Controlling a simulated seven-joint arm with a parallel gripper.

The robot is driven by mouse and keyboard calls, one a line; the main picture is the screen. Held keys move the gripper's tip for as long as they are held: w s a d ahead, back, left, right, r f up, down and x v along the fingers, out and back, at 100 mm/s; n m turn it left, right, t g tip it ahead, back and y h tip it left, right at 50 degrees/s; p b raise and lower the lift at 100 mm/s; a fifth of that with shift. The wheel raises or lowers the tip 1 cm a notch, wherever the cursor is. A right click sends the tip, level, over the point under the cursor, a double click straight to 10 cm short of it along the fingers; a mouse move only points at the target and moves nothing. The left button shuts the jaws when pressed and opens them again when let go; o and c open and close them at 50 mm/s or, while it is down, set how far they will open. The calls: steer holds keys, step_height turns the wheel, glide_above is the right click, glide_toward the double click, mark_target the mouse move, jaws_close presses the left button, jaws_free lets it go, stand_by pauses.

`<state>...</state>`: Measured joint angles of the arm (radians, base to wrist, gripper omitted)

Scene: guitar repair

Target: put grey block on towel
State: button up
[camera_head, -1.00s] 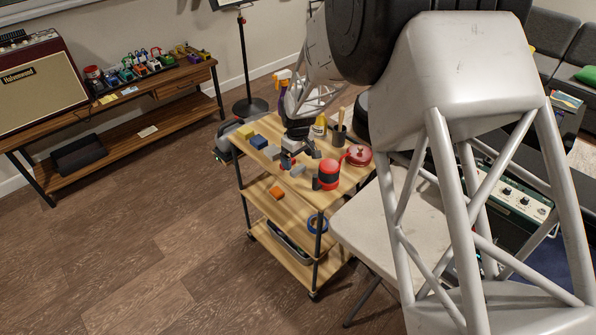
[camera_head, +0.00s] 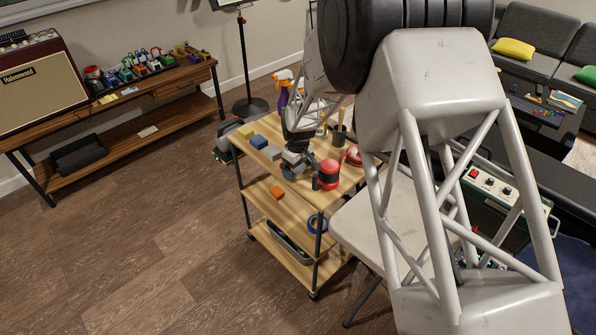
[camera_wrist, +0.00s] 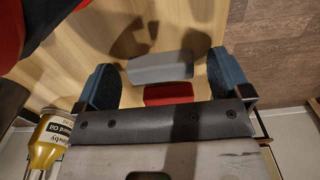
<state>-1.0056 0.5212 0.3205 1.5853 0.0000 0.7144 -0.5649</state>
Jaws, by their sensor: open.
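My gripper (camera_wrist: 164,82) is open over the top of the wooden cart, its two blue fingertips apart. In the wrist view a grey block (camera_wrist: 160,68) lies on the wood between the fingertips, with gaps at both sides. A red block (camera_wrist: 168,94) lies beside it, partly hidden by the gripper body. In the head view my gripper (camera_head: 292,168) hides most of that spot. Another grey block (camera_head: 271,152) shows on the cart, left of the gripper. I cannot make out a towel in either view.
A red and black canister (camera_head: 327,174) stands close right of the gripper. A blue block (camera_head: 258,142) and a yellow block (camera_head: 246,131) sit toward the cart's left. A bottle with a label (camera_wrist: 50,142) shows in the wrist view. A dark cup (camera_head: 339,137) stands behind.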

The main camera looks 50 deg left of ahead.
mark_target(298, 169)
stand_by(0.4)
steer(key=c, duration=1.1)
steer(key=shift+r, duration=0.1)
steer(key=shift+r, duration=4.95)
